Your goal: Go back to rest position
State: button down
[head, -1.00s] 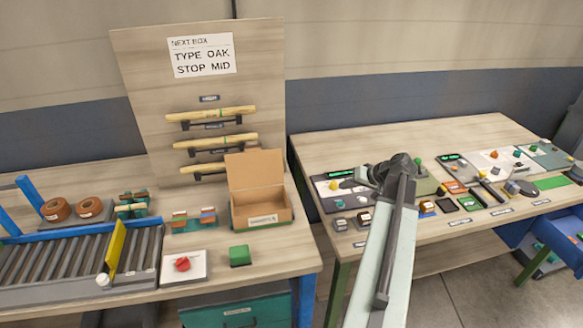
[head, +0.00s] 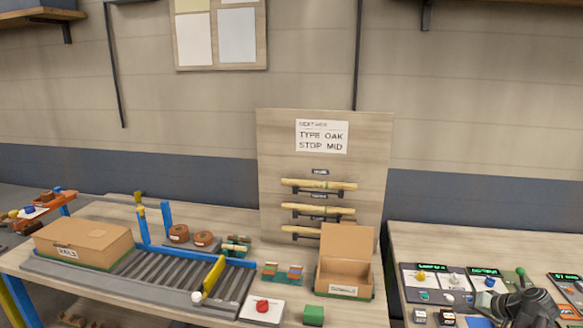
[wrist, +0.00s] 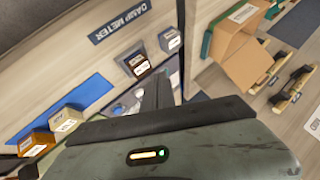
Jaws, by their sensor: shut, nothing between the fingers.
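My gripper (wrist: 162,95) shows in the wrist view with its dark fingers shut and nothing between them. It hangs over the right-hand table (wrist: 55,75), near small labelled blocks and apart from them. In the head view a dark part of my arm is at the lower right corner, over the front of that table; the fingertips cannot be made out there.
An open cardboard box (head: 345,275) stands below a board (head: 270,180) with turned wood pieces on racks. A roller conveyor (head: 175,270) with a closed box (head: 85,245) is at left. Device panels (head: 430,285) and small blocks (head: 420,315) lie near my arm.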

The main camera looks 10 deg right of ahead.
jog(key=w+a+f+g, duration=0.1)
jog(key=a, duration=0.3)
jog(key=w+a+n, duration=0.1)
jog(key=w+a, duration=0.1)
jog(key=a, duration=0.2)
jog(key=w+a+f+g+y, duration=0.1)
jog(key=w+a, duration=0.1)
jog(key=a, duration=0.2)
jog(key=shift+a+f+n+g, duration=0.1)
jog(key=shift+f+n+g, duration=0.2)
jog(key=shift+f, duration=0.05)
jog(key=a+g, duration=0.1)
jog(key=a, duration=0.3)
jog(key=w+a+f+n, duration=0.1)
jog(key=a, duration=0.3)
jog(key=w+a+f+g, duration=0.1)
jog(key=a, duration=0.3)
jog(key=shift+a+f+n+g, duration=0.1)
jog(key=shift+n+g, duration=0.2)
jog(key=s+a+f+n+g+h, duration=0.1)
jog(key=a+g, duration=0.1)
jog(key=a, duration=0.9)
jog(key=s+a+f+n+g+h, duration=0.1)
jog(key=s+a+n+h, duration=0.1)
jog(key=a, duration=0.9)
jog(key=shift+s+f+g, duration=0.15)
jog(key=shift+g, duration=0.25)
